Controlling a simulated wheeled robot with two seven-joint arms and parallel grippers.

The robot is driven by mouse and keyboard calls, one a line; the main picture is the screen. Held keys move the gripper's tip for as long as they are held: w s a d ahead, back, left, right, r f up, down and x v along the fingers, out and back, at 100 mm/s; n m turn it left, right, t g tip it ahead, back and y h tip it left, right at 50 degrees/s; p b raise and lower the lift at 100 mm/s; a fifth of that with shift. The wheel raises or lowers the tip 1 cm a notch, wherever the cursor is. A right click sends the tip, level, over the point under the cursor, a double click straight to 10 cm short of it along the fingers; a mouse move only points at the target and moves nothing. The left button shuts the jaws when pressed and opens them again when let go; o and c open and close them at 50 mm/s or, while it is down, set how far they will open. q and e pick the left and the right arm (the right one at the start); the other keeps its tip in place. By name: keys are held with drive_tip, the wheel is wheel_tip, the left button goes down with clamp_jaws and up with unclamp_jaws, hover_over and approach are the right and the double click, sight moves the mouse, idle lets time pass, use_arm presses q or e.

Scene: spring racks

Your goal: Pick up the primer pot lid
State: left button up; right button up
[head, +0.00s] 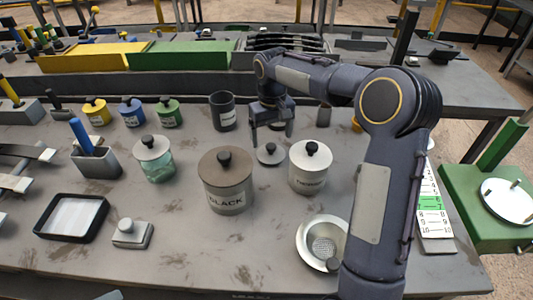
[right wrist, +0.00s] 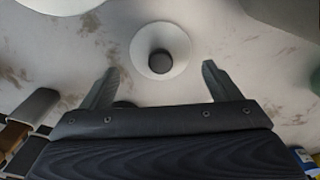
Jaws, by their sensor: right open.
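A loose grey lid with a dark knob (head: 270,154) lies flat on the workbench between the black pot and a white pot. I take it for the primer pot lid. A dark open pot (head: 223,111) without a lid stands behind it to the left; its label is too small to read. My right gripper (head: 271,138) points down just above and behind the lid, open and empty. In the right wrist view the lid (right wrist: 178,61) shows centred between the two spread fingers, slightly beyond the fingertips (right wrist: 160,68). My left gripper is not in view.
The lidded black pot (head: 227,188) and a lidded white pot (head: 307,172) stand close on either side of the lid. A lidded glass jar (head: 156,160) is farther left. A strainer bowl (head: 322,243) sits at the front right. Small coloured pots stand at the back left.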

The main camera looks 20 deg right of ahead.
sight(271, 145)
wheel_tip(271, 145, down, 6)
drive_tip(key=shift+w+r, duration=0.1)
drive_tip(key=shift+w, duration=0.05)
drive_tip(key=c, duration=0.6)
